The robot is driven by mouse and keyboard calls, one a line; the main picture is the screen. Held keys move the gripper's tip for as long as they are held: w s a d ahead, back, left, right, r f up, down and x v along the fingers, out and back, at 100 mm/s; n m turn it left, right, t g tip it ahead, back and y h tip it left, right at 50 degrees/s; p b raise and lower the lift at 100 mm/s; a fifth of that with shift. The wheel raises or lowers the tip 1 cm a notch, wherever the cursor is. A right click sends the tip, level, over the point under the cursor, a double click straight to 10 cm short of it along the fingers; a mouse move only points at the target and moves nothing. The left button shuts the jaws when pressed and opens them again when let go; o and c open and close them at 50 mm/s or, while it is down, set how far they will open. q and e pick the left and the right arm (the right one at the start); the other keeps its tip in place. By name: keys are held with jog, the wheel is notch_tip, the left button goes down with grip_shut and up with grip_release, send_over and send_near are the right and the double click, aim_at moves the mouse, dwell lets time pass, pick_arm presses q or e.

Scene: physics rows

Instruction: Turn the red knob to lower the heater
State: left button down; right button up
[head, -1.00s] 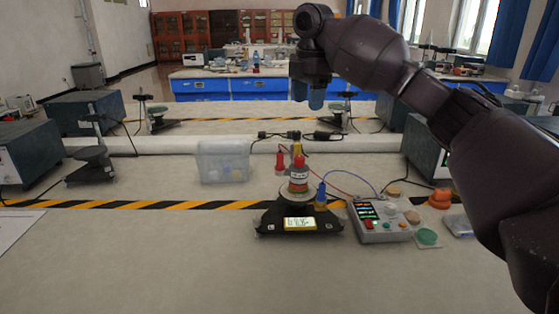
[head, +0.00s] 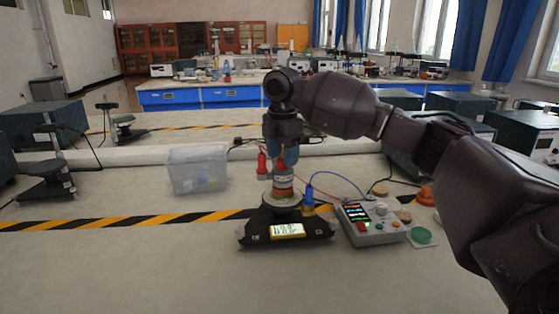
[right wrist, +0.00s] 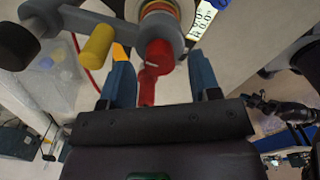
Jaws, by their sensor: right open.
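The red knob (right wrist: 158,57) shows in the right wrist view on a grey fitting, with a red piece below it in the picture. My right gripper (right wrist: 160,65) is open, its two blue fingers on either side of the knob; I see gaps between knob and fingers. In the head view my right gripper (head: 283,155) points down at the top of the heater stand (head: 286,228), a black base with a lit display. A red part (head: 282,166) shows at the fingers there, partly hidden by them. My left gripper is not in view.
A yellow cylinder (right wrist: 97,47) sits close left of the fingers in the wrist view. A control box (head: 370,224) with cables stands right of the stand. A clear plastic bin (head: 198,168) stands to its left.

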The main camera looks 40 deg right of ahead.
jog(key=shift+f, duration=0.55)
